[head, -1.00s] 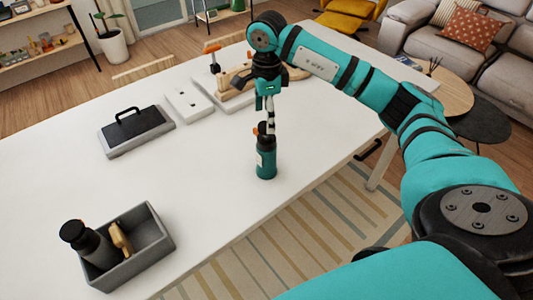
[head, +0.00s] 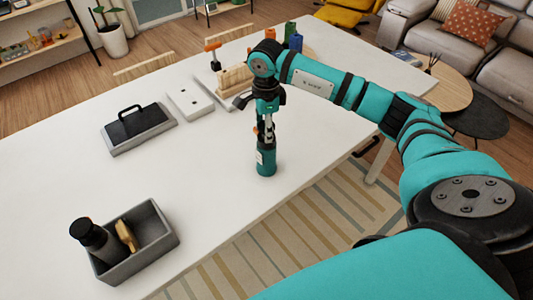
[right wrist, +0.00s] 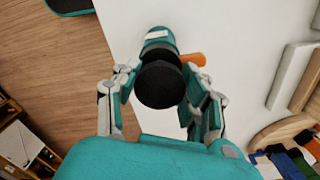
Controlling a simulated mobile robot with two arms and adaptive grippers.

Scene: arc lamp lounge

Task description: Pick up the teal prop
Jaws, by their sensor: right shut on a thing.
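The teal prop (head: 265,163) is a bottle-like thing with a teal body, a pale label and a dark upper part. It stands upright on the white table near the front edge. My right gripper (head: 266,132) comes down from above and is shut on its upper part, which the fingers mostly hide in the head view. In the right wrist view the prop's black top (right wrist: 160,82) sits between the two fingers of the gripper (right wrist: 160,75), with an orange piece (right wrist: 193,59) sticking out to the right. My left gripper is not in view.
A grey bin (head: 158,255) holding a dark bottle (head: 94,240) and a tan item (head: 126,236) stands at front left. A grey case with black handle (head: 140,130), a white plate (head: 190,104) and a wooden rack (head: 234,80) lie further back. The table between is clear.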

